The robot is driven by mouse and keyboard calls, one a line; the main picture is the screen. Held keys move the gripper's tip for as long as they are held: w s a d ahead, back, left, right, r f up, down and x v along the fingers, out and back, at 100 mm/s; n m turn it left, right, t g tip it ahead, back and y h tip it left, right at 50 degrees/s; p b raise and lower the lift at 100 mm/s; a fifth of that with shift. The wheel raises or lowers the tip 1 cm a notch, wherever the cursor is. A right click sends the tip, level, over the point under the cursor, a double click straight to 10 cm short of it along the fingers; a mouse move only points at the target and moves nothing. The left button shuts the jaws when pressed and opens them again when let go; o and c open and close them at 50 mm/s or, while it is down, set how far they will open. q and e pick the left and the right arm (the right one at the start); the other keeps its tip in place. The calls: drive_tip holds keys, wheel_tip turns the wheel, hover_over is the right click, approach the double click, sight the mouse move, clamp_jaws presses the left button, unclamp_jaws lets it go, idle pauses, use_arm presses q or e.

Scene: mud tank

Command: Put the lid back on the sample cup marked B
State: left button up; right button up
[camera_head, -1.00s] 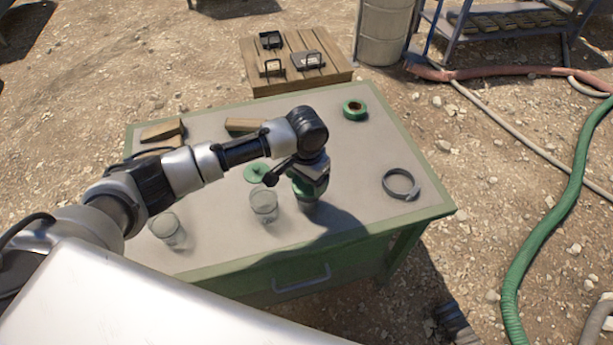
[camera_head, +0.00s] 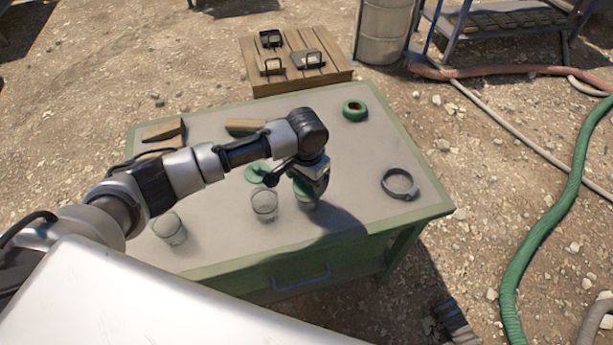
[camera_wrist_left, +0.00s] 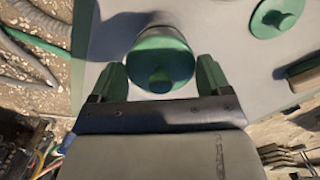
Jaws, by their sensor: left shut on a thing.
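My left gripper (camera_head: 308,187) is shut on a green lid, above the front middle of the table. In the left wrist view the round lid (camera_wrist_left: 160,62) with its knob sits between the two green fingers (camera_wrist_left: 161,76). A cup stands directly under the lid, mostly hidden; whether the lid is fully seated on it I cannot tell. A clear cup (camera_head: 264,206) stands open just left of the gripper, and another clear cup (camera_head: 169,229) stands farther left. A second green lid (camera_head: 257,173) lies on the table behind the middle cup. No letters are readable. My right gripper is not in view.
The grey table (camera_head: 345,150) with a green edge also holds a green tape roll (camera_head: 354,110), a grey ring clamp (camera_head: 399,184), a wooden block (camera_head: 243,126) and a brush-like piece (camera_head: 163,131). A wooden crate (camera_head: 297,68) stands behind. The table's right side has free room.

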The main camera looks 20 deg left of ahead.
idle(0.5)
use_arm(q)
drive_tip(key=shift+f+p, duration=0.15)
drive_tip(key=shift+p, duration=0.35)
drive_tip(key=shift+p, duration=0.55)
idle(0.7)
idle(0.3)
drive_tip(key=o, duration=0.8)
drive_tip(key=shift+r+p, duration=3.5)
drive_tip(key=shift+p, duration=0.75)
